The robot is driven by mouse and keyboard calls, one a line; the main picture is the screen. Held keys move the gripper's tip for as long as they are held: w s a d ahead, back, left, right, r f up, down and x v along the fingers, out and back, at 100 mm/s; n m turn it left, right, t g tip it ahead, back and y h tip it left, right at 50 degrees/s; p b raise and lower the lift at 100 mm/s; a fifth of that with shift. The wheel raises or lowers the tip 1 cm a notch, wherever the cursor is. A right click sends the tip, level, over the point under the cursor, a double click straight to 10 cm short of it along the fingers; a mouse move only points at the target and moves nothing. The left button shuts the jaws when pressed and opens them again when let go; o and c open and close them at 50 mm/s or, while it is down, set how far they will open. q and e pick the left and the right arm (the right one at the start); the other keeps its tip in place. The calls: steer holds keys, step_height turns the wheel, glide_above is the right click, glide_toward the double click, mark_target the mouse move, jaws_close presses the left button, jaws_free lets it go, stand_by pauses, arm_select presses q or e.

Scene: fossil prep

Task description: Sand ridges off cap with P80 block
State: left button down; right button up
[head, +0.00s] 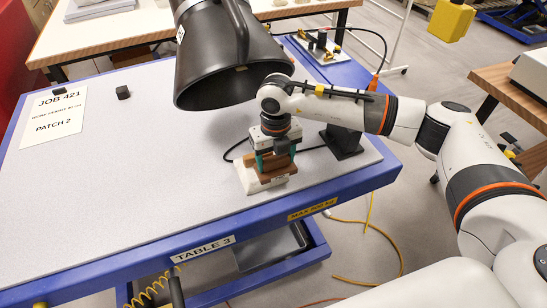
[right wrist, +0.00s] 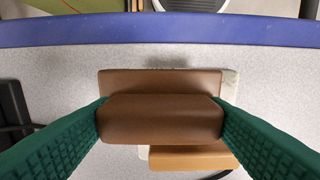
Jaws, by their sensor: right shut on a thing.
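My right gripper (head: 274,156) has green fingers and is shut on a brown block (right wrist: 160,120), gripping its raised upper part by both ends. The block's wider, flat brown part (right wrist: 150,80) shows behind that grip. The block is over a pale, cream-coloured cap (head: 250,181) near the table's front right; the cap's edge shows beside the block in the right wrist view (right wrist: 231,88). A tan strip (right wrist: 190,158) lies on the near side. The contact face and any ridges are hidden under the block. My left gripper is not in view.
A large black hood (head: 215,60) hangs just behind my right gripper. A black stand (head: 342,142) is close on its right. A paper sign (head: 53,115) and a small dark cube (head: 123,92) lie on the left of the blue-edged table (head: 130,175); its middle left is clear.

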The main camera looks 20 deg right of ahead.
steer(key=shift+s+a+b, duration=0.1)
steer(key=shift+a+b, duration=0.6)
steer(key=shift+a, duration=2.3)
steer(key=shift+r, duration=0.1)
step_height(320, 180, up, 7)
steer(key=p, duration=0.3)
